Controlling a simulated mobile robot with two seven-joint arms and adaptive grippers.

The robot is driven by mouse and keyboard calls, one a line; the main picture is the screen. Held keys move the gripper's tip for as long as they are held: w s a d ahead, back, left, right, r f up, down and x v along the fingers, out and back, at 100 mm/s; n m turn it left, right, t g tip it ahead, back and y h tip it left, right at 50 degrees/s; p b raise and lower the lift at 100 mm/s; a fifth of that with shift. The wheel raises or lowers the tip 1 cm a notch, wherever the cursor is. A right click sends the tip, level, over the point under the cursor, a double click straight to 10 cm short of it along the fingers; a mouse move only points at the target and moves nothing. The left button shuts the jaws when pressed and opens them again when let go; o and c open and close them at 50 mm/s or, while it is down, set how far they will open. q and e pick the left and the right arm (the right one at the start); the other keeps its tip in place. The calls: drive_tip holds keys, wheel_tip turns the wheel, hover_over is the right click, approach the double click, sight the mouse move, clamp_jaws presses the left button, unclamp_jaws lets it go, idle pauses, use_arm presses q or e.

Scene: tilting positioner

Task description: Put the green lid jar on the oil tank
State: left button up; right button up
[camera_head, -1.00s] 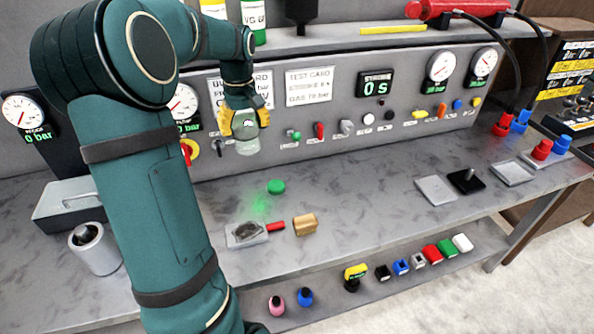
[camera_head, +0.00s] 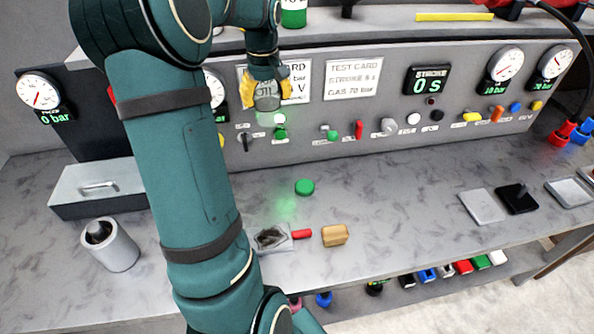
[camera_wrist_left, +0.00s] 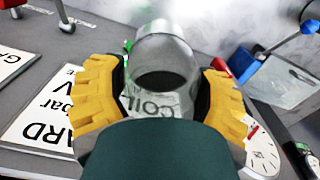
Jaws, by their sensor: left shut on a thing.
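My left gripper (camera_head: 264,92) is shut on a clear, greyish jar (camera_head: 267,103) and holds it in the air in front of the left card on the panel. In the left wrist view the jar (camera_wrist_left: 166,68) sits between the yellow fingers, with a dark round patch on it and lettering like "OIL" at its near part. No green lid shows clearly on the held jar. A green round disc (camera_head: 304,187) lies on the bench below. I cannot make out which thing is the oil tank. My right gripper is out of view.
A grey box (camera_head: 98,190) and a grey cup (camera_head: 110,246) stand at the left. A small tray (camera_head: 270,238), a red piece (camera_head: 302,234) and a wooden block (camera_head: 334,235) lie near the front.

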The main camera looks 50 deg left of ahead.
use_arm(q)
wheel_tip(320, 180, down, 26)
drive_tip(key=shift+r+b, duration=0.15)
drive_tip(key=shift+b, duration=0.85)
drive_tip(key=o, duration=1.2)
